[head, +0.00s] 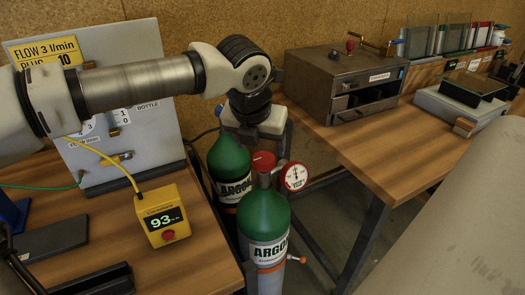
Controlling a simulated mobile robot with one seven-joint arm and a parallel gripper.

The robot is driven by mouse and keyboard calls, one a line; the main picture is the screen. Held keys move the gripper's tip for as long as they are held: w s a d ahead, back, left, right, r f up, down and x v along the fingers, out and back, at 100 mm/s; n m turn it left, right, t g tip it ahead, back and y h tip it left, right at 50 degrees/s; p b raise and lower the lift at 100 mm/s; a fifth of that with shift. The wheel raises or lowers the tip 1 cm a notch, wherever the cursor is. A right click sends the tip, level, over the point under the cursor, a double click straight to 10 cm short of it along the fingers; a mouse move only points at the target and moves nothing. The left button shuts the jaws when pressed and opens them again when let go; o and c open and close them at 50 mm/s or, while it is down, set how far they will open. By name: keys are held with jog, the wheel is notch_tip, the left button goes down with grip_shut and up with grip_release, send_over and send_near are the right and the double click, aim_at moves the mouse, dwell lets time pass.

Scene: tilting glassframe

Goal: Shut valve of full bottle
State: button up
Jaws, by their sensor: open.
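Two green argon bottles stand on the floor in the gap between two tables. The front bottle (264,222) has a red valve knob (263,158) on top and a round white gauge (294,177) at its right. The rear bottle (229,168) stands behind and to the left; its top and any valve are hidden by my gripper. My gripper (257,124) is over the rear bottle's top, behind the front knob. Its fingertips are largely hidden, and I see nothing held. The gauge reading is too small to tell which bottle is full.
The left table carries a panel (140,80) with switches and a yellow display box (161,215) reading about 93. The right table (375,140) holds a grey metal cabinet (345,85) and a grey box (459,108). A large pale surface fills the lower right.

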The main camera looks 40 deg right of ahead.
aim_at(264, 158)
jog(key=x, duration=0.5)
jog(key=c, duration=1)
